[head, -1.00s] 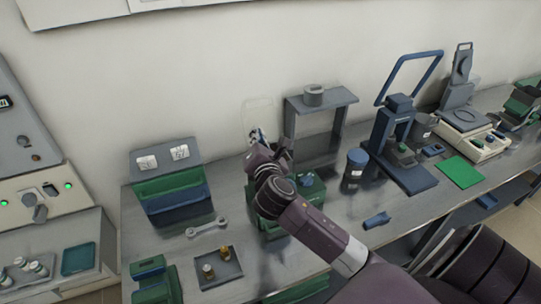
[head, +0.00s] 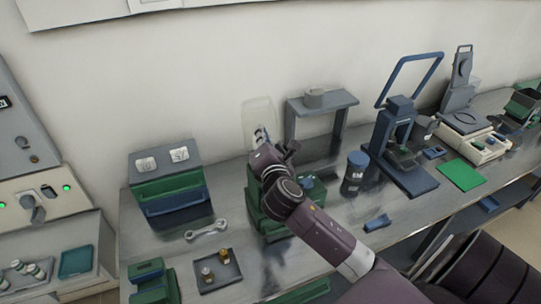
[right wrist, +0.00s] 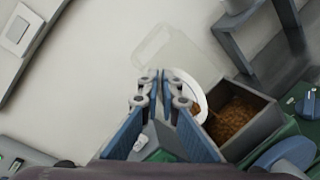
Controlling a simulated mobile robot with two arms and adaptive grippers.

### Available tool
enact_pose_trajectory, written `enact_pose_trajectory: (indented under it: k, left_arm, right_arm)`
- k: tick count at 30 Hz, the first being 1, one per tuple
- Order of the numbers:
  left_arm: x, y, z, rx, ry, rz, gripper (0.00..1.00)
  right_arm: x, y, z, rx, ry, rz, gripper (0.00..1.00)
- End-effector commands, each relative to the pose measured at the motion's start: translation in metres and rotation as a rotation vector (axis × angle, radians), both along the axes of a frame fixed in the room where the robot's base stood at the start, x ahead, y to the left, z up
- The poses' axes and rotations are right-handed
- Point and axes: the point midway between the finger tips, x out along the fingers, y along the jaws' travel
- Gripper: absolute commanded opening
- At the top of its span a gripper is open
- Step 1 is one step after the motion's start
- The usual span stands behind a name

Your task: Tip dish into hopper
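A white dish (right wrist: 204,92) shows behind the fingers of my right gripper (right wrist: 164,76) in the right wrist view. The two fingers are nearly together and appear shut on the dish's rim. The dish looks tilted, with brown granules at its lower edge, beside the hopper. The square grey hopper (right wrist: 272,122) is open at the top and has brown granules (right wrist: 238,118) inside. It lies just right of the dish in that view. In the head view my right gripper (head: 261,136) is above the green machine (head: 256,192), and my wrist hides the dish and hopper. My left gripper is not in view.
A translucent panel (head: 257,114) stands behind the gripper near the wall. A grey stand (head: 335,101) is to the right, with a blue jar (head: 355,172) nearby. A wrench (head: 206,229) and a small tray (head: 218,270) lie at the front left.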

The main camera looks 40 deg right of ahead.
Motion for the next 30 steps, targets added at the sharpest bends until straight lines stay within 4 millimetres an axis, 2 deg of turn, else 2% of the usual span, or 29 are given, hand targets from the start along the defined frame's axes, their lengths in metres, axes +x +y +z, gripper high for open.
enact_pose_trajectory:
  k: [5,13,23,30]
  left_arm:
    - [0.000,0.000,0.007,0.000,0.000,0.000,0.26]
    - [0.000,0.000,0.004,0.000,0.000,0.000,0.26]
    - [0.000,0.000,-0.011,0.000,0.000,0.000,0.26]
    - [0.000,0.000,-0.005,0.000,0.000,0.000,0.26]
  right_arm:
    - [-0.015,0.018,0.001,0.003,0.001,0.002,0.00]
    - [-0.015,0.016,0.000,0.002,-0.003,0.000,0.00]
    - [-0.011,0.003,-0.002,0.054,-0.061,0.001,0.00]
    - [0.003,-0.014,0.001,0.060,-0.066,0.000,0.00]
